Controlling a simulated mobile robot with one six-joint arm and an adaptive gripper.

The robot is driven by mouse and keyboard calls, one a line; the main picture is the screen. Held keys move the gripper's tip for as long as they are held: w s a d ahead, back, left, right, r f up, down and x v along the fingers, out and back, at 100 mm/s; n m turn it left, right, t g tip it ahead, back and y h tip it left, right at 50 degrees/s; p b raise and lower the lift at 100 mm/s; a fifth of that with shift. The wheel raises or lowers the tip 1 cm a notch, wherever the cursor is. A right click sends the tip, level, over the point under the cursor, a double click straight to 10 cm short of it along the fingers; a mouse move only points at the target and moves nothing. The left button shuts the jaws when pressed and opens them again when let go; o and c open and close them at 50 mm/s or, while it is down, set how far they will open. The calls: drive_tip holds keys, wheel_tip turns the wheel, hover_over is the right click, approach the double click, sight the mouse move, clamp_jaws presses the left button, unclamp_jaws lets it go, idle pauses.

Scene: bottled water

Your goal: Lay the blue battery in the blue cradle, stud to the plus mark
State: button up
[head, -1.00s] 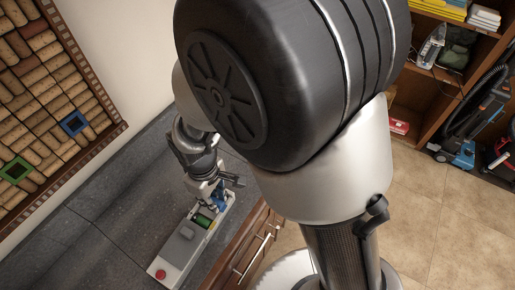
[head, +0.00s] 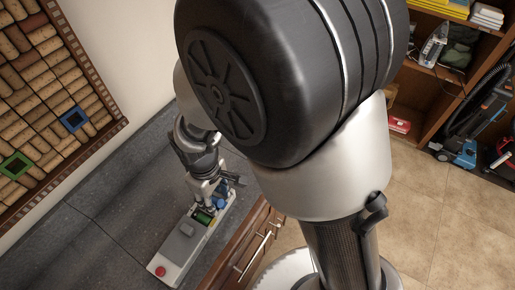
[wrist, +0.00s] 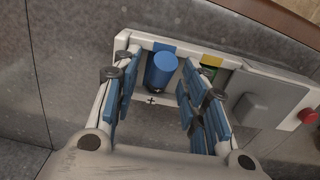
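The blue battery (wrist: 163,68) is in the blue cradle (wrist: 164,47) of the pale device. Its lighter end is toward the top and its dark end is close to the plus mark (wrist: 151,100); I cannot clearly make out the stud or whether it lies fully flat. It also shows as a small blue shape in the head view (head: 222,203). My gripper (wrist: 158,77) is open, its blue-padded fingers on both sides of the battery with gaps visible. In the head view my gripper (head: 212,190) is over the device's far end.
A green battery (wrist: 208,71) sits by a yellow mark (wrist: 212,59) beside the cradle. The device has a grey block (head: 186,231) and a red button (head: 160,271). It stands on a dark counter (head: 115,215) near the counter's front edge; the counter to its left is clear.

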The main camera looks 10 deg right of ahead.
sight(218, 199)
wheel_tip(218, 199, up, 12)
drive_tip(key=shift+s+d+r, duration=0.2)
drive_tip(key=shift+d, duration=0.05)
idle(0.5)
drive_tip(key=s+d+r+m+t, duration=0.1)
drive_tip(key=s+d+r+m, duration=0.2)
drive_tip(key=d, duration=0.3)
drive_tip(key=s+d+r+m+t, duration=0.2)
drive_tip(key=s+d+r+m, duration=0.1)
drive_tip(key=d, duration=0.4)
drive_tip(key=s+d+r+m+t, duration=0.1)
drive_tip(key=s+d+r+m, duration=0.2)
drive_tip(key=d, duration=0.4)
drive_tip(key=shift+r+m+t, duration=0.2)
drive_tip(key=shift+m+t, duration=0.2)
drive_tip(key=shift+m, duration=0.4)
drive_tip(key=shift+d, duration=0.1)
